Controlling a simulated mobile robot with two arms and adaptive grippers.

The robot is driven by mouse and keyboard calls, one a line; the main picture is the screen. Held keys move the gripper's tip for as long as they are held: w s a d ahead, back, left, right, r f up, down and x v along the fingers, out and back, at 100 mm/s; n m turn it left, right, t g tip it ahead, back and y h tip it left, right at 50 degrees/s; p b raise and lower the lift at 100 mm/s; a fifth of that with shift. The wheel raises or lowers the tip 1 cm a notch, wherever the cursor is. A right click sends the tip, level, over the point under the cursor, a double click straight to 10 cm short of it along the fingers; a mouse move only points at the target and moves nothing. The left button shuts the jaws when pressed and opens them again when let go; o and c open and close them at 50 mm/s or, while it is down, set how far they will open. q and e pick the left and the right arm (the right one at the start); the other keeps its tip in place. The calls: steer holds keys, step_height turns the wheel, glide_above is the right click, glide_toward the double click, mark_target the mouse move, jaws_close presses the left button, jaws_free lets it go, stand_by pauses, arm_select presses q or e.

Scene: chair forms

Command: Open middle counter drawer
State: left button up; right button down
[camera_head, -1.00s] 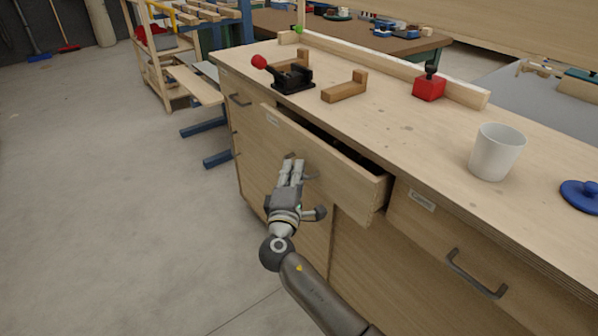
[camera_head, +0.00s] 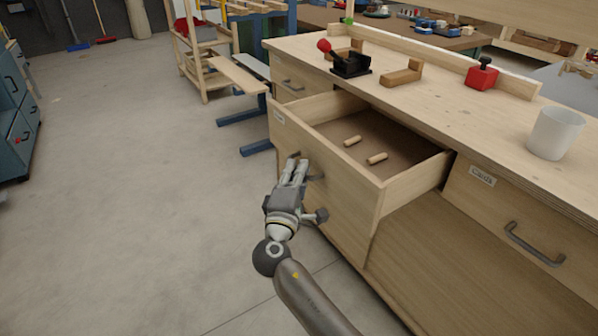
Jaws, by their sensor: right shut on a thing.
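The middle counter drawer (camera_head: 335,196) is pulled well out of the wooden counter (camera_head: 455,113). Two small wooden dowels, one (camera_head: 352,141) behind the other (camera_head: 377,158), lie on its brown floor. My right gripper (camera_head: 297,165) is at the drawer's front, shut on the drawer handle (camera_head: 316,177), which is mostly hidden by the fingers. My left gripper is not in view.
A closed drawer (camera_head: 515,215) is at right. Open floor (camera_head: 140,180) lies left.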

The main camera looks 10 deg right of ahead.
steer(key=shift+f, duration=0.1)
steer(key=c, duration=1.5)
jaws_free()
steer(key=shift+s, duration=0.1)
steer(key=v, duration=1.2)
